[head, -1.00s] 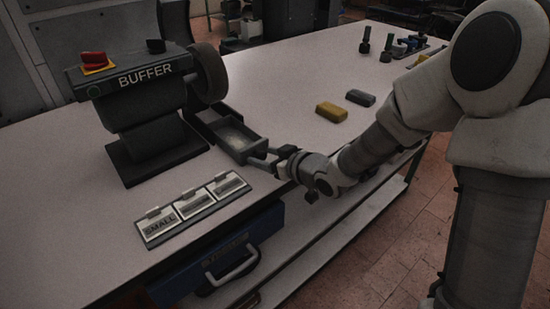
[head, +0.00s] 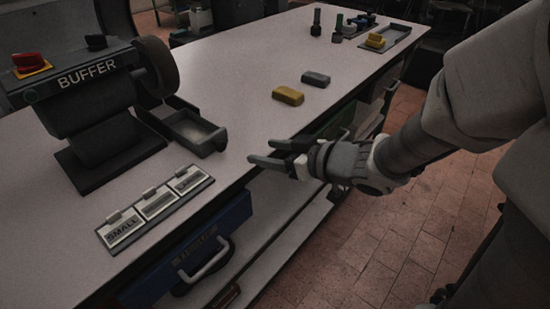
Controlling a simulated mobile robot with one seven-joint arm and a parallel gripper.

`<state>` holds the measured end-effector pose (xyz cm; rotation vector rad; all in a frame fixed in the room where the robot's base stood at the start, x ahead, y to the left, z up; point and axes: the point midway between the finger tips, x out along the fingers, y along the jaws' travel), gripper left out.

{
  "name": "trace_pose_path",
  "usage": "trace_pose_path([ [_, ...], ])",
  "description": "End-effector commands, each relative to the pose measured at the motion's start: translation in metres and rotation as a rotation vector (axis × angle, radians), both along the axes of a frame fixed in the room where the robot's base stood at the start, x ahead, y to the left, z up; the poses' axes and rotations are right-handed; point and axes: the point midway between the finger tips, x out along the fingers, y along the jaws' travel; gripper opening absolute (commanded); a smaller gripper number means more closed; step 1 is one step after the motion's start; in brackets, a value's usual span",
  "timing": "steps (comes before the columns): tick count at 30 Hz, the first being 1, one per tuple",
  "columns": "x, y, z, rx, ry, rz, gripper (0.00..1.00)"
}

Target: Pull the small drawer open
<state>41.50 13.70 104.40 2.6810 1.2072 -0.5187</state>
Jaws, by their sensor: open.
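The small dark drawer (head: 205,143) sits on the table at the foot of the buffer (head: 88,110). It stands pulled out toward the front edge of the table, and its grey inside shows from above. My gripper (head: 262,151) is to the right of the drawer's front, near the table edge. Its two fingers are apart and point left, with nothing between them. A gap shows between the fingertips and the drawer front.
A label board (head: 155,208) with a SMALL card lies in front of the buffer. A blue drawer (head: 190,255) with a handle hangs under the table. Yellow (head: 288,96) and grey (head: 316,79) blocks lie behind my gripper. Bottles and a tray (head: 385,40) stand farther back.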

Motion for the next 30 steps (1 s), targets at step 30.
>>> trace_pose_path([
  [30, -0.014, -0.004, 0.012, -0.067, -0.040, 0.024, 0.66],
])
